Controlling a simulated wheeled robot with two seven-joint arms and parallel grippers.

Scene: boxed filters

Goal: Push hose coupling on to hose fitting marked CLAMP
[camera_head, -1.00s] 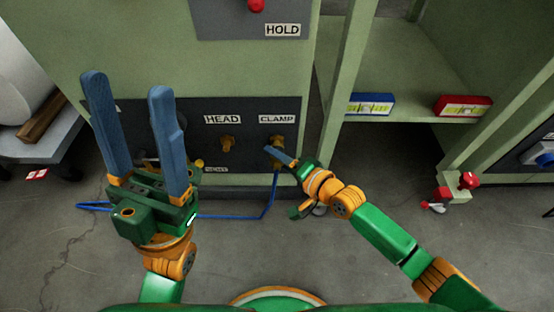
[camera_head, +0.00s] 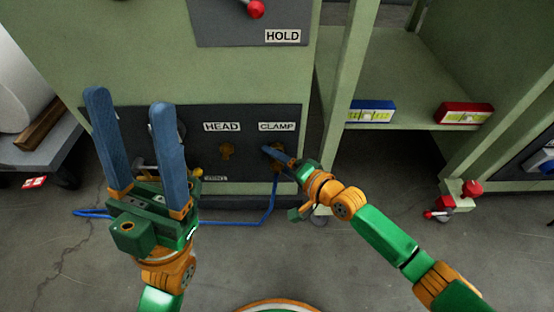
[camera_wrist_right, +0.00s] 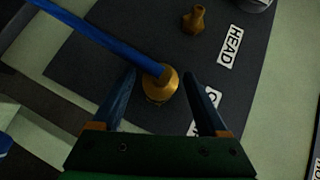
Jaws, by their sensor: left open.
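The panel's CLAMP label (camera_head: 277,126) sits above the brass CLAMP fitting position. There, a brass hose coupling (camera_wrist_right: 163,83) on a blue hose (camera_wrist_right: 105,38) stands at the panel in the right wrist view. Whether it is fully on the fitting I cannot tell. My right gripper (camera_wrist_right: 161,74) has its fingers apart, one either side of the coupling with visible gaps. In the head view the right gripper (camera_head: 268,152) partly covers the coupling. My left gripper (camera_head: 128,95) is open and empty, raised in front of the panel's left side.
A bare brass fitting marked HEAD (camera_head: 226,151) is left of CLAMP. The blue hose loops near the floor below the panel. A red-knobbed lever (camera_head: 256,10) is above. Blue (camera_head: 371,111) and red (camera_head: 465,113) boxes sit on the right shelf.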

